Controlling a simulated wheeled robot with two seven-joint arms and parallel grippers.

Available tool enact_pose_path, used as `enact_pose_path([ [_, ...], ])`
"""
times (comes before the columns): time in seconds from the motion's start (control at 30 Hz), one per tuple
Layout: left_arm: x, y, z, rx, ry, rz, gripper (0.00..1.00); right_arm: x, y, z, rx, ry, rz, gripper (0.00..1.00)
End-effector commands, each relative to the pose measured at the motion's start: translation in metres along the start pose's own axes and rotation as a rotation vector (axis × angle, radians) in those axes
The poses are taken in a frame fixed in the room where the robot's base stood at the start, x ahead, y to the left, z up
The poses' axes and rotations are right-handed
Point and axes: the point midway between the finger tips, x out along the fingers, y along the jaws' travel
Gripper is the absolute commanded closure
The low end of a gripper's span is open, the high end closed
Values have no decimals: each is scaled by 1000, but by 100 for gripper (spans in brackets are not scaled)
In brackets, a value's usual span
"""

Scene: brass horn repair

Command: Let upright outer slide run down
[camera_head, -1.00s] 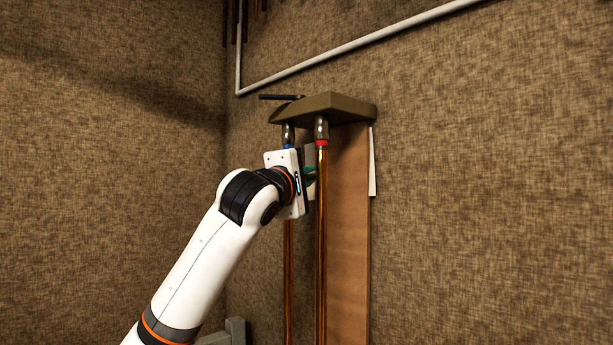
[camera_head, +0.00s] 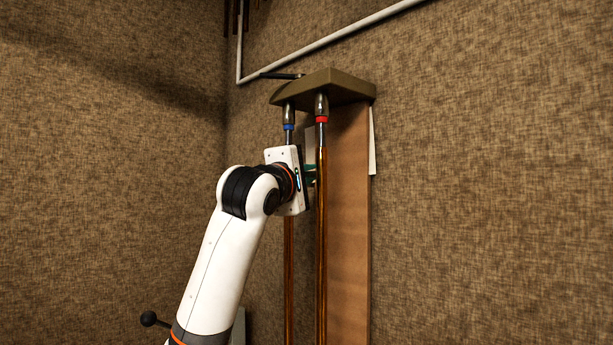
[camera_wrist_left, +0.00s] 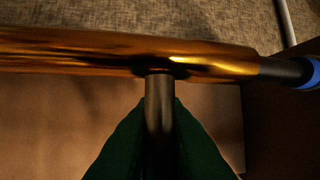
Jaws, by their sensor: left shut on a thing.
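The outer slide (camera_head: 321,240) is a pair of upright amber-brass tubes hanging below a bracket. Short dark lengths of inner tube (camera_head: 321,135) show between its upper ends and the red band (camera_head: 321,119) and blue band (camera_head: 289,127). My left gripper (camera_head: 310,174) is at the upper part of the slide, its green pads partly hidden behind the front tube. In the left wrist view the pads are shut on a grey crossbar (camera_wrist_left: 158,100) that meets a brass tube (camera_wrist_left: 100,48). The slide's lower end is out of view. My right gripper is not in view.
The olive bracket (camera_head: 335,88) tops a brown backboard (camera_head: 348,230) close behind the tubes. A dark rod (camera_head: 282,75) sticks out left of the bracket. A white pipe (camera_head: 330,35) runs along the textured wall. The space right of the board is clear.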

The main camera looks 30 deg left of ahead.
Motion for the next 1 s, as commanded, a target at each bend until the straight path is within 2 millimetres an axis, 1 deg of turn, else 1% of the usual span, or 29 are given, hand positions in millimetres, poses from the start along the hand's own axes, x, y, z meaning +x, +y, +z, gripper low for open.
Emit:
enact_pose_path([
  [0.07,0,-2,0,-1,1,-3,100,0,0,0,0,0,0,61],
  [0.1,0,-2,0,-1,1,-3,87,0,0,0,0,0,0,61],
  [0.17,0,-2,0,-1,1,-3,77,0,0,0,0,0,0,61],
  [0.2,0,-2,0,-1,1,-3,70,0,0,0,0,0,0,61],
  [0.23,0,-2,0,-1,1,-3,67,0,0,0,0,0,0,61],
  [0.5,-1,-2,0,-1,0,-3,67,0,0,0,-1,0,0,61],
  [0.63,-9,0,0,-1,2,-6,67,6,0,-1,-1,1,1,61],
  [0.77,-31,2,0,-2,3,-9,67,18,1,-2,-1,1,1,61],
  [1.0,-83,2,0,-2,3,-9,67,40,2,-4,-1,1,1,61],
])
